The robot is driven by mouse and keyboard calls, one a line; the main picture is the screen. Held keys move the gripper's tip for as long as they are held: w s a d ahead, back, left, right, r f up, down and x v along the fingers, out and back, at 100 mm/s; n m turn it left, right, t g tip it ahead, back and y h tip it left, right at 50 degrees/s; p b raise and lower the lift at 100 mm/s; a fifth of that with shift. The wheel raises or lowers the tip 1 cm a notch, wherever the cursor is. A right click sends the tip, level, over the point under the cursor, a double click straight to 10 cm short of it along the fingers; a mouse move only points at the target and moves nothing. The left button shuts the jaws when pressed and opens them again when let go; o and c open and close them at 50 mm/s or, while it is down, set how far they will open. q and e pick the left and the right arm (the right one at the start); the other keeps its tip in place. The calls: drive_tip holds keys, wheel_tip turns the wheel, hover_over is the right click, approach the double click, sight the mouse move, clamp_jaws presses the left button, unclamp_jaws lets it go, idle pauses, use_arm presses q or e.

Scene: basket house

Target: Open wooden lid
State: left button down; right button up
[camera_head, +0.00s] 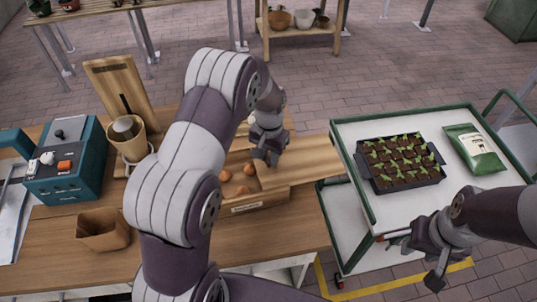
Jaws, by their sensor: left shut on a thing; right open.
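The wooden lid (308,160) is a flat light-wood board at the right of a wooden box (262,201). It lies slid or turned aside and reaches toward the trolley. The box's left part is uncovered and shows several round orange-brown things (248,170). My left gripper (266,158) is over the box at the lid's left end, shut on the lid; its fingertips are partly hidden. My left arm covers the box's left side. My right gripper (425,262) is open and empty by the trolley's front edge, away from the lid.
The box stands on a wooden table (300,235). A teal machine (68,160), a pot in a wooden stand (128,135) and a brown container (103,230) stand left. The white trolley (400,206) at right holds a seedling tray (402,164) and a green-white bag (474,150).

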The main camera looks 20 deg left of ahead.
use_arm(q)
drive_tip(key=c, duration=1.2)
unclamp_jaws()
drive_tip(key=shift+r, duration=0.1)
drive_tip(key=o, duration=0.3)
drive_tip(key=shift+w+r, duration=0.1)
drive_tip(key=shift+r, duration=0.2)
wheel_tip(320, 180, up, 6)
drive_tip(key=shift+r+b, duration=0.1)
drive_tip(key=shift+b, duration=0.95)
wheel_tip(320, 180, up, 6)
drive_tip(key=p, duration=0.2)
drive_tip(key=shift+p, duration=0.3)
